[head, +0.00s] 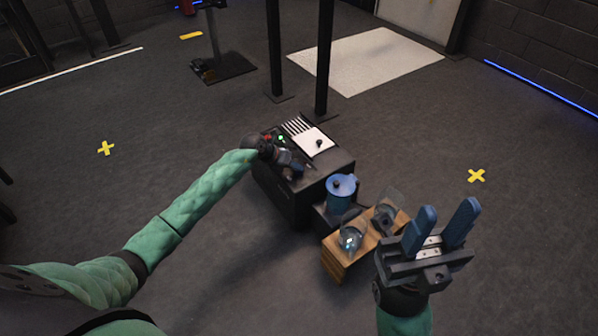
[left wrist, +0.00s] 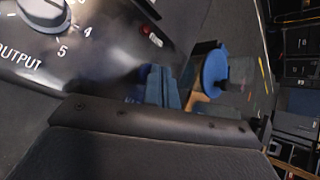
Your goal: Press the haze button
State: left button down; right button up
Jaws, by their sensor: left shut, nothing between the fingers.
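A dark control console (head: 272,133) sits on top of a black case, with small red and green lights (head: 281,138) showing. No label reading haze can be made out. In the left wrist view a grey knob (left wrist: 42,10) marked OUTPUT is close by, and a small red-and-white control (left wrist: 151,36) sits to its right. My left gripper (head: 295,171) is over the near side of the console, its blue fingers (left wrist: 160,88) together and empty; it hides part of the panel. I cannot tell whether it touches. My right gripper (head: 442,228) is open and empty, at the right, away from the console.
A white panel (head: 314,141) with a black knob is beside the console on the black case (head: 322,182). A blue canister (head: 341,190) and a wooden stand (head: 342,256) with clear goggle-like items are to the right. Two black posts (head: 323,60) rise behind.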

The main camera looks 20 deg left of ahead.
aim_at(296, 172)
pick_arm(q)
jog(key=shift+f, duration=0.2)
dwell(0.5)
jog(key=shift+r+p, duration=0.9)
jog(key=shift+r+p, duration=2.15)
jog(key=shift+r, duration=0.35)
